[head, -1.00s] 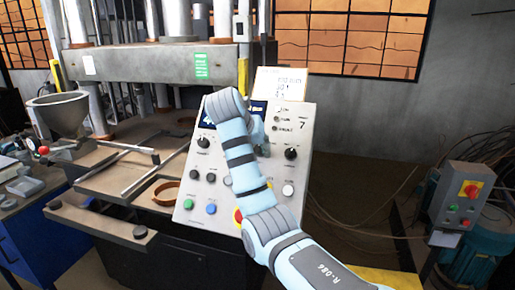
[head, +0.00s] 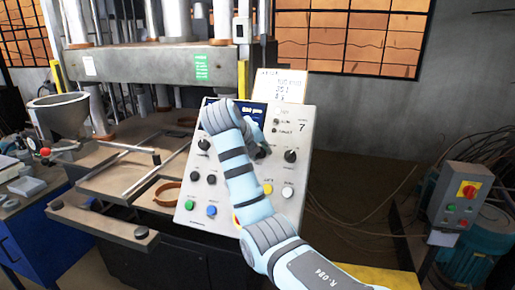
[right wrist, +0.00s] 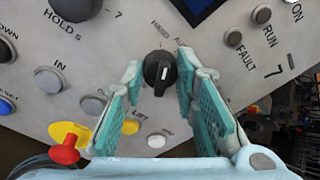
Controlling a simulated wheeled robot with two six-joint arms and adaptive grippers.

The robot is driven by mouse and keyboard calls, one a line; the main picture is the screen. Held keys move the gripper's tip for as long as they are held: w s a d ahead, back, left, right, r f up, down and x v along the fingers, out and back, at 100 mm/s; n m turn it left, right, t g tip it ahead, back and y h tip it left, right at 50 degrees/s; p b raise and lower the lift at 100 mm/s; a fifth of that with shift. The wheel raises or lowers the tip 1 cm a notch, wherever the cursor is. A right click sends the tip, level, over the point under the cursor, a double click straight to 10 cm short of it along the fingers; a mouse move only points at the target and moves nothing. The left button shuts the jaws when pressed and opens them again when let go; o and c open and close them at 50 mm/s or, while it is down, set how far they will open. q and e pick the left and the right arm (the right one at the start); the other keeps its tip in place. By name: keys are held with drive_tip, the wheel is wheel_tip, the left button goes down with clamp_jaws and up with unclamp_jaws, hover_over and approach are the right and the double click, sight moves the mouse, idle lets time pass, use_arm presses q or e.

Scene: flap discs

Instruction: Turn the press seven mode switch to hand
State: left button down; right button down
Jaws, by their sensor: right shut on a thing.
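The press control panel (head: 225,165), marked 7, tilts up in front of the press. In the right wrist view, the black mode switch knob (right wrist: 159,68) sits below partly hidden lettering that seems to read HAND and AU. A pale mark shows on the knob's face; I cannot tell surely which position it points to. My right gripper (right wrist: 160,62) is shut on the knob, one teal-padded finger on each side. My left gripper is not in view.
A red-capped emergency stop on yellow (right wrist: 65,148) lies near the left finger. Other black knobs (head: 290,155) and coloured buttons (head: 211,210) surround the grip. A paper note (head: 282,86) stands behind the panel. A grey switch box (head: 459,197) stands at right.

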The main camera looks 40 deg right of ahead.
drive_tip(key=shift+n+p, duration=0.3)
drive_tip(key=shift+n, duration=0.7)
drive_tip(key=c, duration=1.3)
unclamp_jaws()
drive_tip(key=shift+a, duration=0.1)
drive_tip(key=shift+r, duration=0.1)
drive_tip(key=v, duration=0.7)
drive_tip(key=shift+s+a, duration=0.1)
drive_tip(key=shift+a, duration=0.15)
drive_tip(key=shift+d, duration=0.15)
